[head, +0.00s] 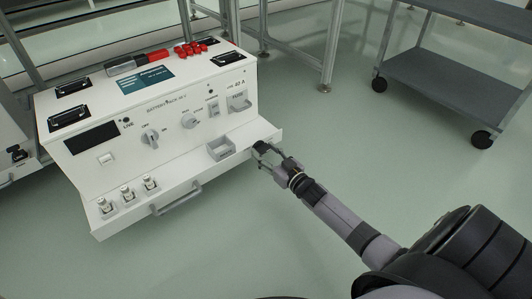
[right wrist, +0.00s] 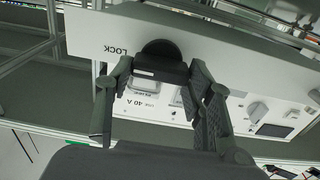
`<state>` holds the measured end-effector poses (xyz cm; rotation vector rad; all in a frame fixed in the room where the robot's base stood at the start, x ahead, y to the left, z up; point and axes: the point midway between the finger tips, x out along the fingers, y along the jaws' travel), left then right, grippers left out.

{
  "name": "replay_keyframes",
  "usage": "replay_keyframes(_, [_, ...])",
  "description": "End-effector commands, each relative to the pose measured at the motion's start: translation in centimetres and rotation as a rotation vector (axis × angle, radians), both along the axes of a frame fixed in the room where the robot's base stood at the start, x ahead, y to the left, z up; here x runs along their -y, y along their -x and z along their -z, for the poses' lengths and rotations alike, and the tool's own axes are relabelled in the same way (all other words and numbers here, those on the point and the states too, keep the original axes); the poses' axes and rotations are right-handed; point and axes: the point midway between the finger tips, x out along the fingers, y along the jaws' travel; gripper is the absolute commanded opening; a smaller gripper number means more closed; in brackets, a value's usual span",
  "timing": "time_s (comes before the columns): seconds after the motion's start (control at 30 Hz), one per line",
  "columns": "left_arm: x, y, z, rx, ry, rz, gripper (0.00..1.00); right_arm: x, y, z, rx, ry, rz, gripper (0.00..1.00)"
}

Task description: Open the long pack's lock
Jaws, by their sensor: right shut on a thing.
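The long pack (head: 85,155) is a white battery unit with a sloped front panel and a ledge along its bottom. Its lock is a black knob (right wrist: 161,50) at the right end of that ledge, beside the printed word LOCK in the right wrist view. In the head view the knob is mostly hidden by my right gripper (head: 262,153). In the right wrist view my right gripper (right wrist: 160,76) has one finger on each side of the knob's dark grip and is shut on it. My left gripper is not in view.
The ledge carries a small grey open box (head: 220,149) and several small bottle-like parts (head: 127,194), with a handle (head: 176,200) in front. Red pieces (head: 190,48) lie on top. A grey cart (head: 440,85) stands at the upper right. Floor in front is clear.

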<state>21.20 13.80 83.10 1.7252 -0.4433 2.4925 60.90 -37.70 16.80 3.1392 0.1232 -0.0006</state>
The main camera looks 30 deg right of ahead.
Motion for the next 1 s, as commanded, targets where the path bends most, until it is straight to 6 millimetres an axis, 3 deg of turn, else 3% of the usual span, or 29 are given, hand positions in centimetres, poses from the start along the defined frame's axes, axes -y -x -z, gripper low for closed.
replay_keyframes(0.17, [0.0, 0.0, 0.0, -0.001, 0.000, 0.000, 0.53, 0.0, 0.0, 0.0, 0.000, 0.000, 0.000, 0.20])
replay_keyframes(0.47, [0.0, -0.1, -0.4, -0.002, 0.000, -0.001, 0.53, 0.0, 0.0, -0.1, 0.002, 0.037, 0.000, 0.20])
replay_keyframes(1.0, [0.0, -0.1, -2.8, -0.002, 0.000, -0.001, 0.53, -0.2, 0.0, -0.1, 0.034, 0.448, 0.001, 0.20])
